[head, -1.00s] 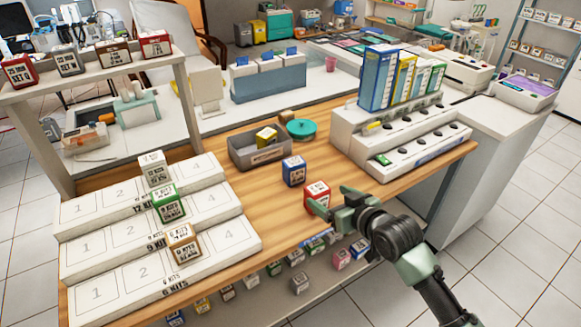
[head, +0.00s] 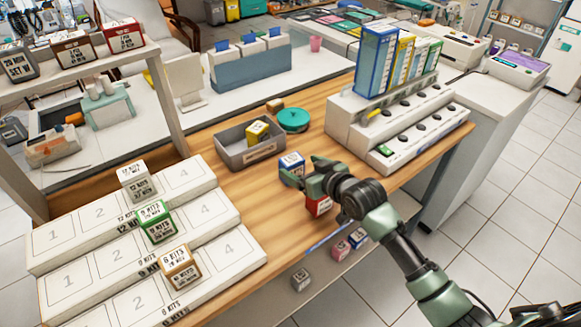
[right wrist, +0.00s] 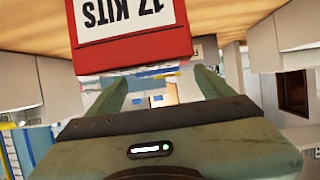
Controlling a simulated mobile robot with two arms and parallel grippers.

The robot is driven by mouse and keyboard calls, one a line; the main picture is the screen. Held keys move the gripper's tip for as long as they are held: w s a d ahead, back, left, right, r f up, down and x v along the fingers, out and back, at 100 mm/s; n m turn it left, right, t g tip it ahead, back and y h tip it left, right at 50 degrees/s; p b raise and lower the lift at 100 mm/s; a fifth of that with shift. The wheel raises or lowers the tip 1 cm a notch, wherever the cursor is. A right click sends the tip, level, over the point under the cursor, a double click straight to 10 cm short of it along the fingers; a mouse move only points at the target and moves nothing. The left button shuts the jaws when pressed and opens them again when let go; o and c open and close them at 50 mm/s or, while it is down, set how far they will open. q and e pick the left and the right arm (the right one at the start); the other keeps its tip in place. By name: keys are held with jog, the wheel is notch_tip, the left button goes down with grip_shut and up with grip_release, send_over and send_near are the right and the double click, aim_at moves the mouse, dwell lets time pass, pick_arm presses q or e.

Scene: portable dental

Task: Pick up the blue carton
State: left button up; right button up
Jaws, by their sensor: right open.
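The blue carton (head: 292,163) stands on the wooden table in the head view, with a white top and blue sides. My right gripper (head: 303,172) is open and empty, its fingertips close to the carton's near and right side. I cannot tell whether they touch it. A red carton (head: 319,205) sits just below the gripper, partly hidden by it. My left gripper is not in view.
A grey bin (head: 226,156) with a yellow carton (head: 257,132) stands behind, beside a teal round lid (head: 293,119). A white stepped rack (head: 355,137) with tall boxes is at the right. Numbered white steps (head: 80,213) hold cartons at the left.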

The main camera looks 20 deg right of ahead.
aim_at(295, 162)
jog(key=x, duration=0.4)
jog(key=shift+w+f, duration=0.25)
jog(key=shift+w, duration=0.1)
jog(key=c, duration=1.3)
jog(key=shift+c, duration=0.9)
jog(key=shift+r, duration=0.15)
